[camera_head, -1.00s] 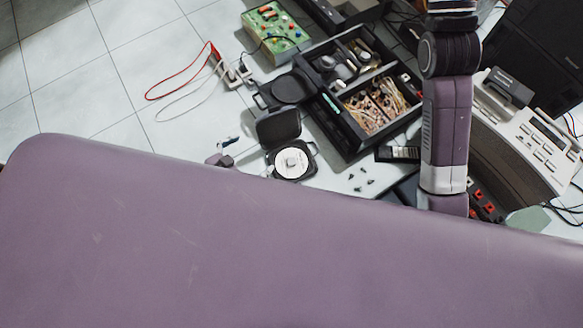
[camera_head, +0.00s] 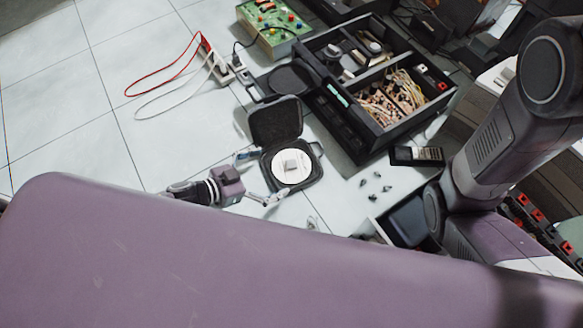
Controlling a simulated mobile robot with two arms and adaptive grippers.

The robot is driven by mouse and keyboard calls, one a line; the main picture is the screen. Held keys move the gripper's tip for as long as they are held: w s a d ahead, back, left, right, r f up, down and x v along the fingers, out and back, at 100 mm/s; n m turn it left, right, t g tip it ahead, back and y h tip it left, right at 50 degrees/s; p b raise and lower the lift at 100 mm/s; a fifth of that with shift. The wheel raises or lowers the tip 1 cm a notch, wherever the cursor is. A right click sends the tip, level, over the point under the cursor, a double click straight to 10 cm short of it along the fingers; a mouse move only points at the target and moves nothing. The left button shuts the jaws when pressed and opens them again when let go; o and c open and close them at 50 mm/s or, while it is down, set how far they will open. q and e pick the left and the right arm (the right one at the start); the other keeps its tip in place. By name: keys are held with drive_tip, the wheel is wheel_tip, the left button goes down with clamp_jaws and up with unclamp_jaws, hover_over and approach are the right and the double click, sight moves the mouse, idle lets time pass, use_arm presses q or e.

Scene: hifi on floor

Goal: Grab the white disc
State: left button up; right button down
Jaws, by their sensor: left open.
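The white disc (camera_head: 283,177) lies in the base of a small open black case (camera_head: 315,178) on the tiled floor, with a small pale square piece on its middle. The case's lid (camera_head: 275,119) stands open behind it. My left gripper (camera_head: 265,177) is open and empty at the left side of the case. One finger is near the lid hinge, the other near the front left corner. I cannot tell whether the fingers touch the case. My right arm (camera_head: 490,140) shows at the right, but its gripper is not in view.
A black organiser box (camera_head: 345,125) with wires and parts stands behind right. A black phone-like device (camera_head: 417,155) and several small dark pieces (camera_head: 375,186) lie to the right. Red and white cables (camera_head: 165,88) lie back left. Left floor tiles are clear.

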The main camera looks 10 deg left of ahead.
sight(291, 164)
use_arm(q)
drive_tip(key=b+x, duration=0.4)
drive_tip(key=x, duration=0.2)
drive_tip(key=shift+r, duration=0.25)
drive_tip(key=shift+w+d+b, duration=0.15)
drive_tip(key=shift+w+b, duration=0.05)
drive_tip(key=shift+b, duration=0.1)
